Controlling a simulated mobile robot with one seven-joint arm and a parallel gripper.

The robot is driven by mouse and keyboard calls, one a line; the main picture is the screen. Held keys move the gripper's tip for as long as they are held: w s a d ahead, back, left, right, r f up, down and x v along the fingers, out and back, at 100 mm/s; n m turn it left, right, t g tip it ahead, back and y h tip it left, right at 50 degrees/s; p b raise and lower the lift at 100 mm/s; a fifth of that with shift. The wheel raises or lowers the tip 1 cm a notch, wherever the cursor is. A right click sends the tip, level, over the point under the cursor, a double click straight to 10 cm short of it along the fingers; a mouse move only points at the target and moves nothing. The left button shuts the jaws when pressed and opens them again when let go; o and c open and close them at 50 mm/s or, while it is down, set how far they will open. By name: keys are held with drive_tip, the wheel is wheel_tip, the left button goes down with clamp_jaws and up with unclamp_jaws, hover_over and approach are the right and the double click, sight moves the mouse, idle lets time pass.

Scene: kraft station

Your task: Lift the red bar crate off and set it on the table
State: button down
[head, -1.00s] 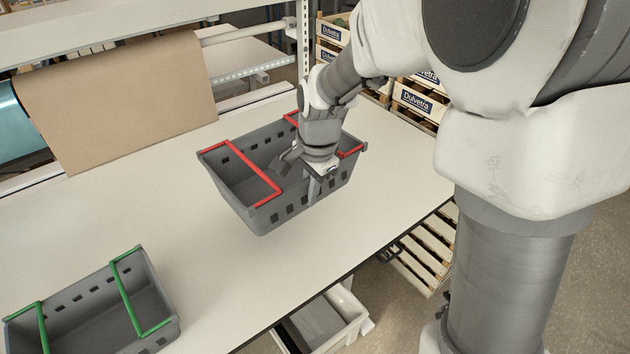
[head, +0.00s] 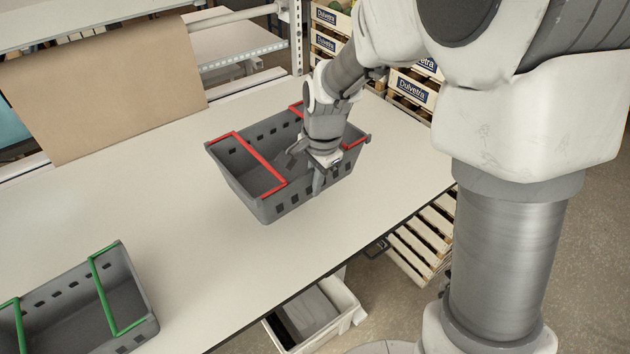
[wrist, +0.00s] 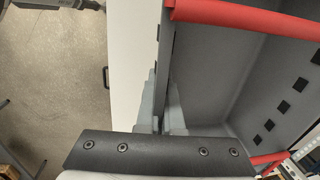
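The red bar crate (head: 268,212) is a grey crate with red bars, over the middle of the table (head: 215,270). My gripper (head: 311,170) is at its near long side, one finger inside and one outside the wall. In the wrist view my gripper (wrist: 162,112) is shut on the wall of the red bar crate (wrist: 215,62), with a red bar close by. The crate is empty and roughly level. I cannot tell whether there is a gap beneath it.
A grey crate with green bars (head: 148,337) stands at the table's front left. A brown paper roll (head: 110,85) hangs behind. Labelled wooden crates (head: 412,88) stand beyond the table's far right. The table between both crates is clear. A white bin (head: 335,315) is below the edge.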

drive_tip(key=shift+f+b, duration=4.6)
drive_tip(key=shift+f, duration=1.75)
drive_tip(key=shift+w+f+b, duration=0.1)
drive_tip(key=shift+f+b, duration=0.25)
drive_tip(key=shift+f, duration=0.1)
drive_tip(key=c, duration=1)
unclamp_jaws()
wheel_tip(320, 180, up, 16)
drive_tip(key=s+d+p, duration=0.1)
drive_tip(key=s+d, duration=0.1)
drive_tip(key=s+d+r+n+t, duration=0.1)
drive_tip(key=s+d+n, duration=0.2)
drive_tip(key=s, duration=0.2)
drive_tip(key=s+d+r+n+t, duration=0.2)
drive_tip(key=s+d+n, duration=0.2)
drive_tip(key=s, duration=0.2)
drive_tip(key=s+d+r+n+t+h, duration=0.1)
drive_tip(key=s+d+n, duration=0.2)
drive_tip(key=s, duration=0.2)
drive_tip(key=shift+s+d+r, duration=0.25)
drive_tip(key=shift+s+r, duration=0.05)
drive_tip(key=shift+s, duration=0.1)
